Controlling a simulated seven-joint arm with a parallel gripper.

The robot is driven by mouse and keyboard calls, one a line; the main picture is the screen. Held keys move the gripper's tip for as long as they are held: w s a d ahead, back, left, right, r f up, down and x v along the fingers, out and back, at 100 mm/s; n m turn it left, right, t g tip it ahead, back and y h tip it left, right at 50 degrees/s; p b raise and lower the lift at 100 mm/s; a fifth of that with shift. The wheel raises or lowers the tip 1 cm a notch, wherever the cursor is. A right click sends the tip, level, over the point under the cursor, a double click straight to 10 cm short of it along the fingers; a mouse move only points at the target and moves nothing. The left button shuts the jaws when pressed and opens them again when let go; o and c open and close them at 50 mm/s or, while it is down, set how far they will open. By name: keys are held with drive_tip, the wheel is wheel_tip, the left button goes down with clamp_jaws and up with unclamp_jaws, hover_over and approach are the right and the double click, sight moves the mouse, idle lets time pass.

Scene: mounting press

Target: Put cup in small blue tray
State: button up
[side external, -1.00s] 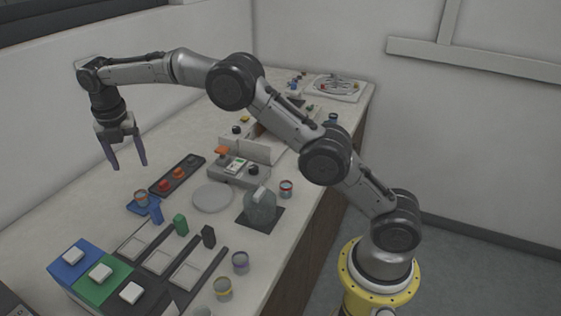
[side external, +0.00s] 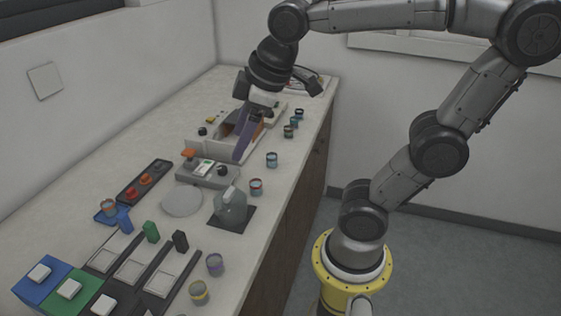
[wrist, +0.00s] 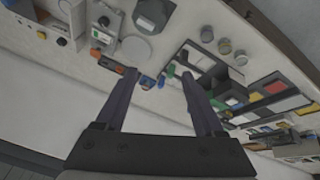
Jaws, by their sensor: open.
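Several small cups stand on the bench in the side view. One cup (side external: 109,207) with reddish and blue-grey colours sits in the small blue tray (side external: 123,226), left of centre. Another red-rimmed cup (side external: 256,187) stands right of the grey device, and a teal one (side external: 272,160) stands behind it. A purple cup (side external: 215,264) and a yellow-banded cup (side external: 199,292) are at the front. My gripper (side external: 238,155) is open and empty, above the back part of the bench. In the wrist view its spread fingers (wrist: 158,74) show, with the blue tray (wrist: 148,82) small between them.
A dark tray (side external: 130,196) with red items lies behind the blue tray. A round grey disc (side external: 182,201), a device with an orange lever (side external: 207,171) and a glassy press-like piece (side external: 231,205) fill the middle. Blue and green blocks stand near the front.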

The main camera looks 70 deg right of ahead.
drive_tip(key=s+f+m, duration=0.4)
drive_tip(key=s+f, duration=0.1)
drive_tip(key=s, duration=0.2)
drive_tip(key=shift+s+d+m+t, duration=0.2)
drive_tip(key=shift+m+t, duration=0.1)
drive_tip(key=shift+t, duration=0.1)
